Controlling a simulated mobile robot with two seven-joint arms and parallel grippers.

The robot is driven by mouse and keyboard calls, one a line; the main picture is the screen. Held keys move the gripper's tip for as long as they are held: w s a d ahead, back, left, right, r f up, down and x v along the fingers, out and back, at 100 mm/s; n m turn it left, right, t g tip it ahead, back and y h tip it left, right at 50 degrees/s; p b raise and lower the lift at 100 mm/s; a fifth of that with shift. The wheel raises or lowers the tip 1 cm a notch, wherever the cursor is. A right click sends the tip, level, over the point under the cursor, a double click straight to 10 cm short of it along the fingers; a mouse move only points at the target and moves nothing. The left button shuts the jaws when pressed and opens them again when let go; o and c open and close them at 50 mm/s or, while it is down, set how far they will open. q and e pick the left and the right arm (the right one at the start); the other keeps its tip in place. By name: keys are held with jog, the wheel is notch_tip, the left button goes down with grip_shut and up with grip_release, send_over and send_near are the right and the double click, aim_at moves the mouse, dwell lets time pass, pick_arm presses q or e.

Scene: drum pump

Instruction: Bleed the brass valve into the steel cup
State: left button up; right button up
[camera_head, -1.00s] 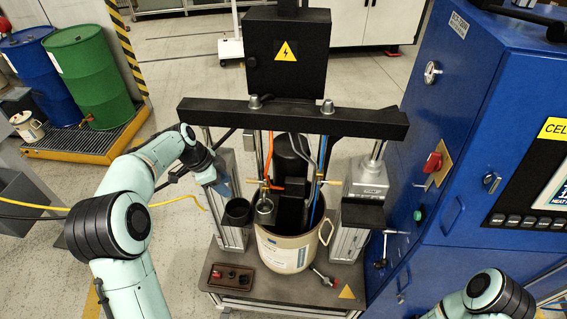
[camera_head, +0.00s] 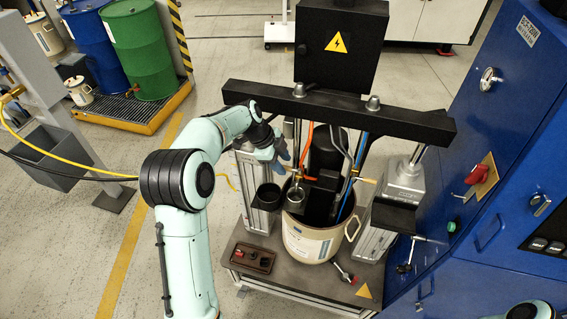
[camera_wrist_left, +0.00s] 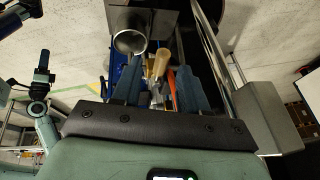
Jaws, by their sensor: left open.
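The steel cup (camera_head: 296,196) sits at the near left rim of the cream drum, beside a black cup-shaped holder (camera_head: 270,196). In the left wrist view the steel cup (camera_wrist_left: 130,42) shows as a bright ring up and left of the fingers. A slim brass fitting (camera_head: 283,168), apparently the valve, shows just behind the cup. My left gripper (camera_head: 281,152) is close above and behind the cup, its blue fingers apart. In the wrist view a tan handle (camera_wrist_left: 160,63) shows between the open fingers (camera_wrist_left: 158,88); I cannot tell whether they touch it. My right gripper is out of view.
The cream drum (camera_head: 308,240) stands under the pump's black crossbar (camera_head: 340,112), between two upright columns. A blue cabinet (camera_head: 480,150) stands close on the right.

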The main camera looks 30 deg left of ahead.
pick_arm(q)
jog(key=shift+w+d+f, duration=0.2)
jog(key=shift+w+f, duration=0.05)
jog(key=shift+f, duration=0.3)
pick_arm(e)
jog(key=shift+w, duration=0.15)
pick_arm(q)
grip_shut()
jog(key=shift+s, duration=0.1)
